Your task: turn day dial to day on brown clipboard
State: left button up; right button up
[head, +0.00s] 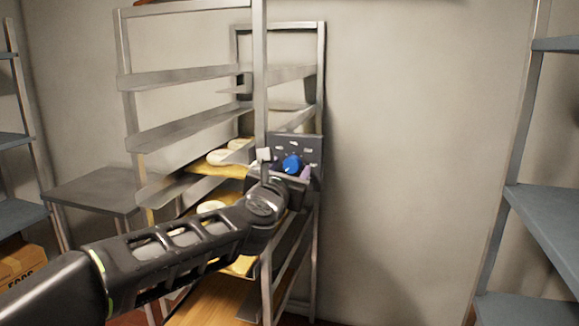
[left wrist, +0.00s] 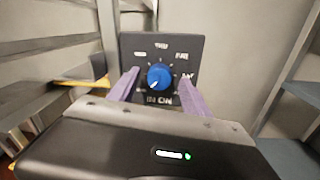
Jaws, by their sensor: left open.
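The day dial is a blue knob (head: 292,164) on a dark square panel (head: 310,148) fixed to the rack's front upright in the head view. In the left wrist view the blue knob (left wrist: 159,77) sits centred on the dark panel (left wrist: 190,46), ringed by white labels; "THU" at the top, "FRI" and "SAT" are partly readable. Its white mark points to the lower left. My left gripper (left wrist: 160,95) is open, its purple fingers on either side of the knob; I cannot tell whether they touch it. No brown clipboard can be made out. My right gripper is not in view.
A metal rack (head: 262,60) holds wooden boards with pale bagels (head: 219,158). A grey table (head: 90,192) stands left of it, with a cardboard box (head: 22,265) at lower left. Blue-grey shelves (head: 548,215) stand at right. The wall between is bare.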

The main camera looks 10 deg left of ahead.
pick_arm(q)
jog(key=shift+w, duration=0.35)
jog(key=shift+c, duration=0.5)
grip_shut()
